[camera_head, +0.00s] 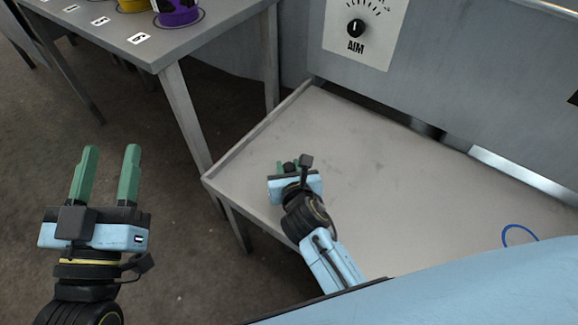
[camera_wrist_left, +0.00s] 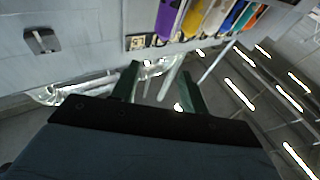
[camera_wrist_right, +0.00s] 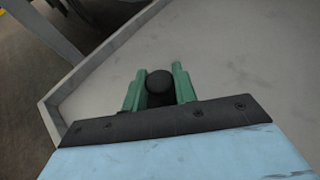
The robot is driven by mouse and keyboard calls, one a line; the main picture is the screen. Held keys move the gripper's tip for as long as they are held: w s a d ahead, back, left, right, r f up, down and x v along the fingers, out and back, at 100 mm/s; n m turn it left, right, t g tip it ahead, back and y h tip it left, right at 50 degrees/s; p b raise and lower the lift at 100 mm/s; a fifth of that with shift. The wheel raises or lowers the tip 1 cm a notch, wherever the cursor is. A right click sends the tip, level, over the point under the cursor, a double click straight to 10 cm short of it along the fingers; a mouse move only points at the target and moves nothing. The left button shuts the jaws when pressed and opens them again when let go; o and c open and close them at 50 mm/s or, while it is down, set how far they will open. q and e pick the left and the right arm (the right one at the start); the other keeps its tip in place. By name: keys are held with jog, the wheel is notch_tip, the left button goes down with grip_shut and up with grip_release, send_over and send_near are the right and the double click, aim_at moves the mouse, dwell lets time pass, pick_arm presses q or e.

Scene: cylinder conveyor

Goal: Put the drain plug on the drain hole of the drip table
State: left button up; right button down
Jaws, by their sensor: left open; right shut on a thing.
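The drip table (camera_head: 400,195) is a pale grey surface with a raised rim. My right gripper (camera_head: 288,166) is over its left part, near the left corner. It is shut on the drain plug, whose round black knob (camera_wrist_right: 159,82) shows between the green fingers in the right wrist view. The plug's lower part is hidden, and I cannot tell whether it touches the table. I see no drain hole in any view; the gripper and arm cover part of the table. My left gripper (camera_head: 111,152) is open and empty, left of the table above the floor.
A grey side table (camera_head: 190,38) with numbered labels holds a purple container (camera_head: 177,12) and a yellow one (camera_head: 132,5) at the upper left. A metal wall with a dial panel (camera_head: 362,30) stands behind the drip table. A blue ring (camera_head: 508,232) lies at the right.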

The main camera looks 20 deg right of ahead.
jog(key=c, duration=1.1)
grip_release()
